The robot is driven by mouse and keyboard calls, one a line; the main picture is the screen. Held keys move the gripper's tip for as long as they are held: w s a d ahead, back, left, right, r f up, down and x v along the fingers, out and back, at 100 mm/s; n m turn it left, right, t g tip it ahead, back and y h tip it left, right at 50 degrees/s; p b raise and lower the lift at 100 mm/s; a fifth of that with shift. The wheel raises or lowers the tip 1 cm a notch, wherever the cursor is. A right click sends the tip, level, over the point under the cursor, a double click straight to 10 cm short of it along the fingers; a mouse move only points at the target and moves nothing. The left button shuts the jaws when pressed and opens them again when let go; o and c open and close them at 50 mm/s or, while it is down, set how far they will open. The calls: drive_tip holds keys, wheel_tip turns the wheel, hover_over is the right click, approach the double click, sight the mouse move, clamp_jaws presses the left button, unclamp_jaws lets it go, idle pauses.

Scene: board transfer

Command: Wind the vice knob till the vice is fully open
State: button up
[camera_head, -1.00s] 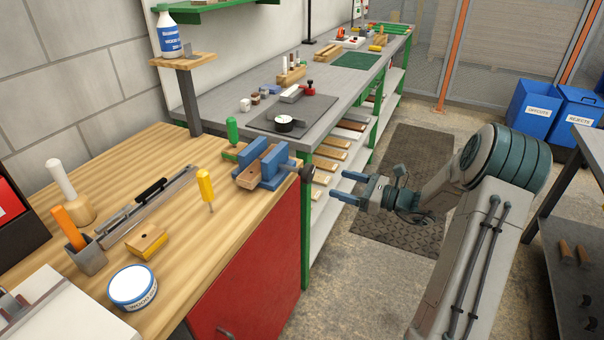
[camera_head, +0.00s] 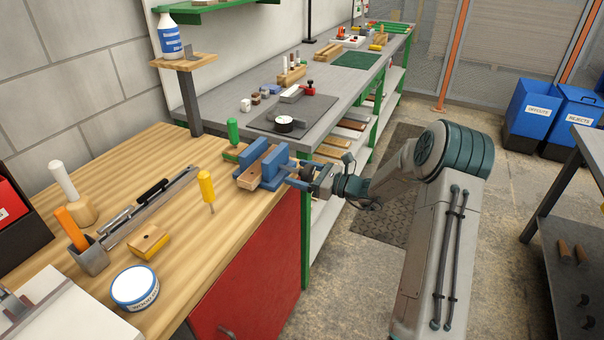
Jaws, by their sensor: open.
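The blue vice (camera_head: 270,166) with wood-faced jaws sits at the right edge of the wooden bench top. Its dark knob (camera_head: 306,172) is at the vice's right end, over the bench edge. My gripper (camera_head: 303,174) is at the knob, with its blue fingers one on each side of it. The fingers are open. Whether they touch the knob I cannot tell. The knob is partly hidden by the fingers. The gap between the vice jaws is hard to judge from this angle.
A yellow-handled tool (camera_head: 206,187) stands on the bench left of the vice, and a green-handled tool (camera_head: 232,130) stands behind it. The grey bench (camera_head: 215,107) with several items runs behind. Open floor (camera_head: 350,270) lies below my arm.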

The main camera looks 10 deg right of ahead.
drive_tip(key=c, duration=1)
drive_tip(key=shift+o, duration=0.2)
drive_tip(key=shift+f+n+b, duration=0.15)
drive_tip(key=shift+n+b, duration=0.15)
drive_tip(key=shift+b, duration=0.3)
drive_tip(key=n+b, duration=0.2)
drive_tip(key=b, duration=0.1)
drive_tip(key=shift+f, duration=0.15)
drive_tip(key=n+b, duration=0.4)
drive_tip(key=b, duration=0.2)
drive_tip(key=shift+d+n, duration=0.1)
drive_tip(key=shift+n, duration=0.2)
drive_tip(key=n+b, duration=0.3)
drive_tip(key=b, duration=0.2)
drive_tip(key=n+b, duration=0.2)
drive_tip(key=b, duration=0.1)
drive_tip(key=shift+w+r, duration=0.1)
drive_tip(key=shift+r, duration=0.25)
